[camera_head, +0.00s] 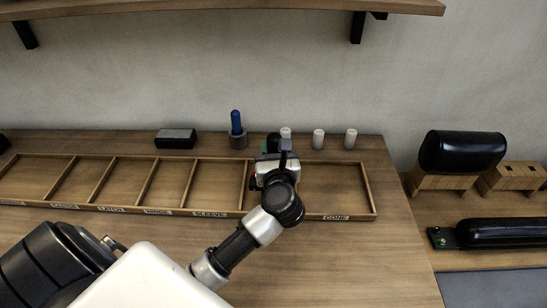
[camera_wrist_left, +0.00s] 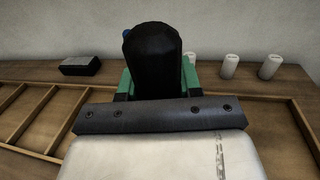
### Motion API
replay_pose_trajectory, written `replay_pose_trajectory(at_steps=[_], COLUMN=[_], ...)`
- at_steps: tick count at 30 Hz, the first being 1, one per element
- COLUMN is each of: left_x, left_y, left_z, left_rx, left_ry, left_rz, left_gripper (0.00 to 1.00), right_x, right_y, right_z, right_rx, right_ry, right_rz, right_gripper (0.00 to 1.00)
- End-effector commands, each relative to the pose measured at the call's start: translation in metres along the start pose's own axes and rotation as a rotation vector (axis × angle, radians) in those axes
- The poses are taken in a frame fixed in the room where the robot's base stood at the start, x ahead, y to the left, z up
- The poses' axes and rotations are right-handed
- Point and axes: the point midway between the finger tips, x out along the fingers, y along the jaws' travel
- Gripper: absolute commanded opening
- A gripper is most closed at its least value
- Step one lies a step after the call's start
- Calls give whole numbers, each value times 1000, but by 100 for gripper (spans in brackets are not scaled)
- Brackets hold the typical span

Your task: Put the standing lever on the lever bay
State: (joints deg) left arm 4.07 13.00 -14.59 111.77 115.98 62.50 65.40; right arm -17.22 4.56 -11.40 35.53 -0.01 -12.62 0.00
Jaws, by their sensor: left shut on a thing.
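My left gripper (camera_head: 274,143) is above the back part of the wooden tray. In the left wrist view, its green fingers (camera_wrist_left: 158,82) are shut on a dark, round-topped upright piece (camera_wrist_left: 152,55), which appears to be the standing lever. Its lower end is hidden behind the gripper body, and in the head view the gripper mostly hides it. The long tray (camera_head: 373,193) has a row of labelled bays. The readable labels include latch, hinge, sleeve and cone. My arm covers the label between sleeve and cone, and the far-left labels are too small to read. My right gripper is not in view.
Behind the tray stand a black block (camera_head: 176,139), a blue-topped piece (camera_head: 236,122) in a grey cup (camera_head: 238,142), and white cylinders (camera_head: 319,139). A shelf (camera_head: 220,8) hangs above. Black cushioned parts (camera_head: 463,151) lie at the right. The table front right is clear.

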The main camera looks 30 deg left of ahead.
Motion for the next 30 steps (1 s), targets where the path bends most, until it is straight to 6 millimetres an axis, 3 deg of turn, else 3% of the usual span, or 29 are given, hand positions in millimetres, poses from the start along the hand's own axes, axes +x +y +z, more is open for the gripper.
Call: replay_pose_trajectory(at_steps=[1,12,13,18,28,30], left_x=[0,0,0,0,0,-9], left_y=[0,0,0,0,0,-1], left_z=[-5,-7,-8,-7,-2,-6], left_rx=[-1,-2,0,0,0,0], left_ry=[-5,-4,-1,-1,-1,1], left_rz=[-1,0,0,0,-1,-3], left_gripper=[0,0,36,60,60,60], right_x=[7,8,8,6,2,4], right_y=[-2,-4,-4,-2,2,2], right_z=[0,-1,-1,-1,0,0], right_rx=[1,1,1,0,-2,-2], right_ry=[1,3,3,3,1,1], right_rz=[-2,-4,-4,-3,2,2], right_gripper=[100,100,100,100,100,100])
